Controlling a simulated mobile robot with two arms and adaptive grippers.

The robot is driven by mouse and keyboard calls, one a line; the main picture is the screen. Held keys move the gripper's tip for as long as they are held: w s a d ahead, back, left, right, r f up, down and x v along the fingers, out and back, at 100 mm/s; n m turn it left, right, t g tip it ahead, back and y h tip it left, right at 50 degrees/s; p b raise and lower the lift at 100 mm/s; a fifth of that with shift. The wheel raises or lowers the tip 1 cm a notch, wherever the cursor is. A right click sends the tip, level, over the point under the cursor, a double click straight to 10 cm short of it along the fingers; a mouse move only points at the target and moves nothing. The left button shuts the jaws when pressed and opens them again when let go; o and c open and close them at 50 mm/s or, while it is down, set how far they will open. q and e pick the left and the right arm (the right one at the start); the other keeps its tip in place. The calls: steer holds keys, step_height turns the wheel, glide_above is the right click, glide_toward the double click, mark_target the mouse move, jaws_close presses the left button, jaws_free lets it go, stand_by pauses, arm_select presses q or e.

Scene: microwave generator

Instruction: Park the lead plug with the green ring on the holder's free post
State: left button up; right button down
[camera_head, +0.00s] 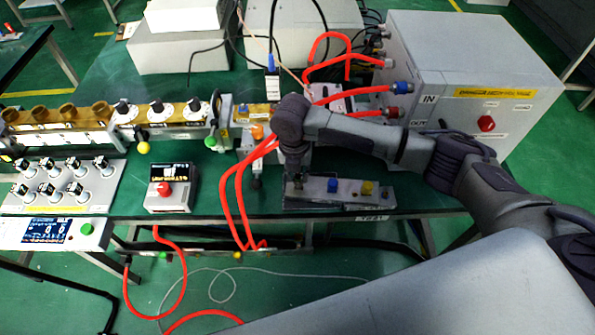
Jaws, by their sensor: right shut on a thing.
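The holder (347,203) is a long grey block near the front edge of the bench. A blue-topped plug (332,185), a yellow-topped plug (366,188) and a darker piece (385,192) stand along it. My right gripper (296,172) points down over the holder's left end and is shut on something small. The fingers and wrist hide most of what it holds, so I cannot make out a green ring there. I cannot tell whether the held piece touches the holder. The free post is not clearly visible. My left gripper is out of view.
Red hoses (232,200) hang just left of my right gripper. A large grey cabinet (470,70) with blue and red ports stands behind my right arm. A small meter box (170,188) and a knob panel (62,187) are to the left.

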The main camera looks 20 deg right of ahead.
steer(key=shift+f, duration=0.8)
steer(key=c, duration=0.8)
jaws_free()
steer(key=shift+c, duration=0.2)
steer(key=shift+r, duration=0.15)
step_height(320, 180, up, 12)
steer(key=shift+s+a, duration=0.15)
steer(key=shift+a, duration=0.2)
